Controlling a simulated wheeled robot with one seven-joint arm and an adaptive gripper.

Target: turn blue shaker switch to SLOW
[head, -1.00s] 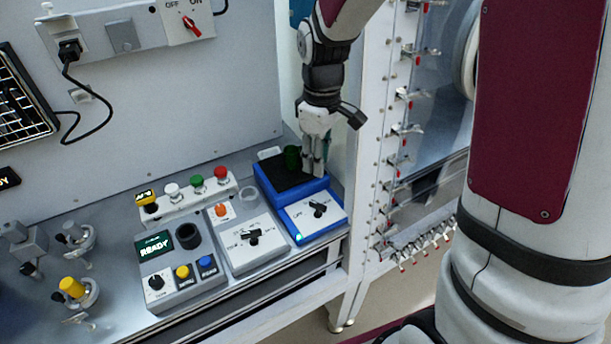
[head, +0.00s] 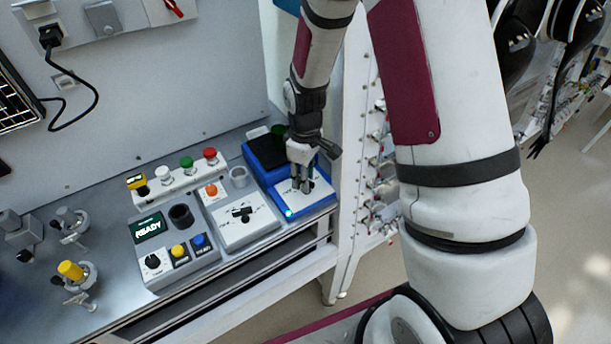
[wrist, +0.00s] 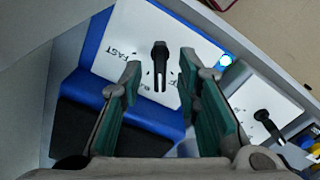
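The blue shaker (head: 313,209) stands at the right end of the bench, with a dark top plate behind a white sloped switch panel. My gripper (head: 302,186) is over that panel and hides the switch in the head view. In the wrist view the black shaker switch (wrist: 159,60) lies between the two green-padded fingers of my open gripper (wrist: 160,66). A gap shows on each side of the switch. The FAST label (wrist: 124,52) is to its left. Other lettering is partly covered by the fingers, so the switch's setting is unclear.
A grey unit with a similar black switch (head: 242,213) stands left of the shaker. Farther left are a READY control box (head: 150,228) and a strip of coloured buttons (head: 181,187). A white frame (head: 352,120) rises to the right.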

